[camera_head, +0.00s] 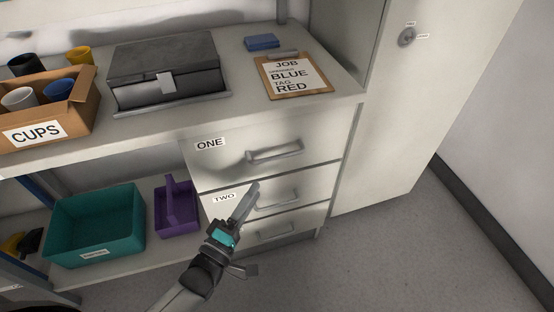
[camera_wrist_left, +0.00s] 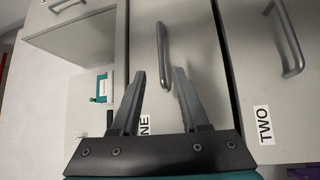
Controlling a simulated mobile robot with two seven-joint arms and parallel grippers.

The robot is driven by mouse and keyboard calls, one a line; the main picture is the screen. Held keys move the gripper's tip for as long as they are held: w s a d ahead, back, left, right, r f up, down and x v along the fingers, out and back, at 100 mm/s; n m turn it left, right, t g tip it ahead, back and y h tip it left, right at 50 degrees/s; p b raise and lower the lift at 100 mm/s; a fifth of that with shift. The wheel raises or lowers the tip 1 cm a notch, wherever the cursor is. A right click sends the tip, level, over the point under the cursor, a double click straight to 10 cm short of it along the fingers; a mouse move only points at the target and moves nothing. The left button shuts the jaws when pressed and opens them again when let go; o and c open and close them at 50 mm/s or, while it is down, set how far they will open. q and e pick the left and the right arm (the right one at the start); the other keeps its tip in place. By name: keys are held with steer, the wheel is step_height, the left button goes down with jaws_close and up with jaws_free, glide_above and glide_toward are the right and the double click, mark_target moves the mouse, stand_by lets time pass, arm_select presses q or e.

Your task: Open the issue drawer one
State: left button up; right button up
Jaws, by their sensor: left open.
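Drawer one (camera_head: 320,140) is the top drawer under the counter, with a white label "ONE" (camera_head: 210,144) and a grey bar handle (camera_head: 275,152). Its front looks shut. My left gripper (camera_head: 253,188) is open and empty, below and in front of that handle in the head view, overlapping drawer two. In the left wrist view, the handle of drawer one (camera_wrist_left: 163,55) lies ahead between the open fingertips (camera_wrist_left: 160,74), apparently apart from them. A finger partly hides the "ONE" label there. My right gripper is not in view.
Drawer two (camera_head: 311,190) and a third drawer (camera_head: 303,223) lie below, with similar handles. A tall cabinet (camera_head: 400,110) stands right. The counter holds a cups box (camera_head: 85,105), a dark case (camera_head: 165,60) and a clipboard (camera_head: 262,80). The floor in front is clear.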

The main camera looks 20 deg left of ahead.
mark_target(277, 157)
arm_select(q)
steer(key=shift+b+x, duration=1.55)
steer(key=shift+x, duration=4.7)
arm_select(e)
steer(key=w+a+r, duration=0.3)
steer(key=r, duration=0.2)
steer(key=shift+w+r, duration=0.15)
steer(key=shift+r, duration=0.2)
arm_select(q)
steer(key=shift+f, duration=0.1)
jaws_close()
